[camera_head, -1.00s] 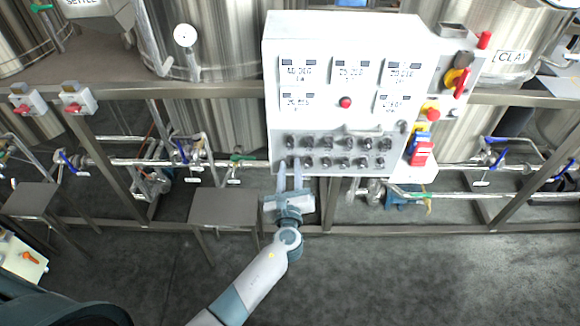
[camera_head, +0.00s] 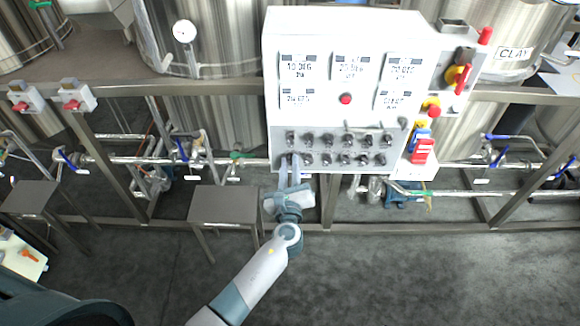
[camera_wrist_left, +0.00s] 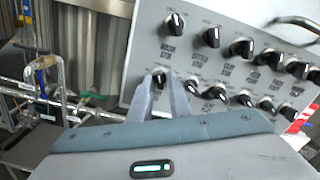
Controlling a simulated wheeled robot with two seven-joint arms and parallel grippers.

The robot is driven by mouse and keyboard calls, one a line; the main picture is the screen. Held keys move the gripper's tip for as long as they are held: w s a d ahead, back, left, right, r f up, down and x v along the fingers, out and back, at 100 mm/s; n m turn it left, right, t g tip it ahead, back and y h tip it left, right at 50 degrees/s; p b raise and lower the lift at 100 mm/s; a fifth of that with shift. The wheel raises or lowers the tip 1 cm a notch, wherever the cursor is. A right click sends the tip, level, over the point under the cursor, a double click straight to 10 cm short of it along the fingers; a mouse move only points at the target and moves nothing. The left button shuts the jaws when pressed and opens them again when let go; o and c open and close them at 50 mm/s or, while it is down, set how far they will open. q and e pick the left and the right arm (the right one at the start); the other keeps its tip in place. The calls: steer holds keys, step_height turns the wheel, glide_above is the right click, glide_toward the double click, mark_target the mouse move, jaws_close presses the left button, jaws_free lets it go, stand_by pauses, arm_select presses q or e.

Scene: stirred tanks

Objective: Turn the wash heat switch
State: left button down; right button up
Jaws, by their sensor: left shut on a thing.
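The control panel (camera_head: 345,115) carries two rows of black rotary switches below its displays. My left gripper (camera_head: 290,158) is shut on the leftmost switch of the lower row. In the left wrist view my two fingertips (camera_wrist_left: 162,80) close around this black lower-left switch (camera_wrist_left: 159,79). Its label is hidden by the fingers, so I cannot read whether it says wash heat. The switch directly above, with a wash stir label (camera_wrist_left: 169,50), is free of the fingers. My right gripper is not in view.
Other black switches (camera_wrist_left: 200,87) sit close to the right of the fingers. A bar handle (camera_head: 375,127) stands out above the upper row. A small grey table (camera_head: 223,205) stands left of my forearm. Steel pipes and frame rails run behind and below the panel.

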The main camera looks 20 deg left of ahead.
arm_select(q)
steer(key=n+b, duration=0.2)
steer(key=shift+f+n, duration=0.2)
steer(key=shift+n, duration=0.1)
steer(key=n+b, duration=0.2)
steer(key=n, duration=0.1)
steer(key=shift+b, duration=0.4)
steer(key=shift+r+n+b, duration=0.1)
steer(key=shift+n+b, duration=0.35)
steer(key=shift+n, duration=0.25)
steer(key=shift+r, duration=0.1)
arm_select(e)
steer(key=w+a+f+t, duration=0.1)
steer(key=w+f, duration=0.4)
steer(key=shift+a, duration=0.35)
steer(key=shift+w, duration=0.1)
arm_select(q)
steer(key=c, duration=1.9)
jaws_free()
steer(key=shift+o, duration=0.2)
